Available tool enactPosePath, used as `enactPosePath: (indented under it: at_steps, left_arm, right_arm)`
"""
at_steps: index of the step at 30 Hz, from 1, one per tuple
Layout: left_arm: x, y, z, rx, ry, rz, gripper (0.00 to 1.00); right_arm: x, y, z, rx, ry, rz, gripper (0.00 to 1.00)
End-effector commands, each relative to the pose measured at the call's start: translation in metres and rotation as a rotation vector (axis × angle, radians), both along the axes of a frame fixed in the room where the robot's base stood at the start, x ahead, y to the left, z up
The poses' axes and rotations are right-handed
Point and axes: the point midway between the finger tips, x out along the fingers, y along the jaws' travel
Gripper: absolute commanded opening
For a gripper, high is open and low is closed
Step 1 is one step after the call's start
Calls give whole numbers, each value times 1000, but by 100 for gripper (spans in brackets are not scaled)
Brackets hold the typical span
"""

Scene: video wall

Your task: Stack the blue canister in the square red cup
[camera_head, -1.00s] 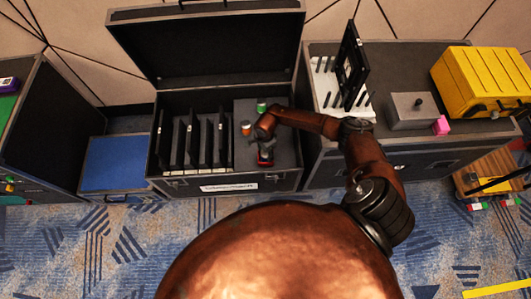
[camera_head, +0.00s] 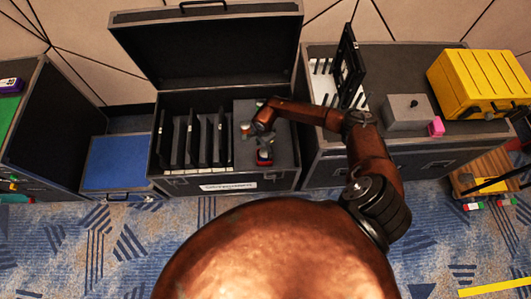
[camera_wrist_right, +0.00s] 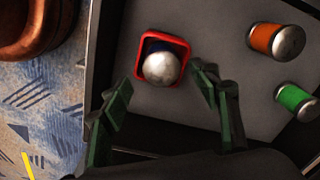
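The square red cup (camera_wrist_right: 186,45) stands on the grey panel inside the open case. The blue canister (camera_wrist_right: 160,66), with a silver top and a blue band showing, is inside the cup in the right wrist view. The red cup also shows in the head view (camera_head: 265,163), small and partly covered. My right gripper (camera_wrist_right: 161,77) is open, with one green-padded finger to each side of the cup and a gap between them and the canister. My left gripper is not in view.
An orange canister (camera_wrist_right: 276,40) and a green canister (camera_wrist_right: 297,101) stand on the same panel beside the cup. Dark upright panels (camera_head: 195,140) fill the case's left part. A yellow case (camera_head: 480,83) and a grey box (camera_head: 407,111) stand on the right-hand case.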

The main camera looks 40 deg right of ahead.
Motion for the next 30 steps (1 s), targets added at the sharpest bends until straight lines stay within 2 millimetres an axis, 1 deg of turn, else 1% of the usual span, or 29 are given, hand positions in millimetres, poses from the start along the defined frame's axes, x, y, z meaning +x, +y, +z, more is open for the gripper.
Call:
enactPosePath:
  at_steps: [1, 3, 6, 10, 15, 30]
  left_arm:
    - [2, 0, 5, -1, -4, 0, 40]
    - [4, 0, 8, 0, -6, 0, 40]
    - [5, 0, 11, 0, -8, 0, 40]
    - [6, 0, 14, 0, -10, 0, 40]
    - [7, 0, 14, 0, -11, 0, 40]
    - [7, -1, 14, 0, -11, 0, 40]
  right_arm:
    - [2, -2, 16, -2, -5, 2, 56]
    - [2, -2, 30, -2, -5, 1, 56]
    - [2, -1, 47, -2, -4, 1, 56]
    - [1, -1, 62, -1, -3, 0, 56]
    - [1, -1, 69, -1, -2, -1, 56]
    - [1, -1, 69, 0, -3, -1, 56]
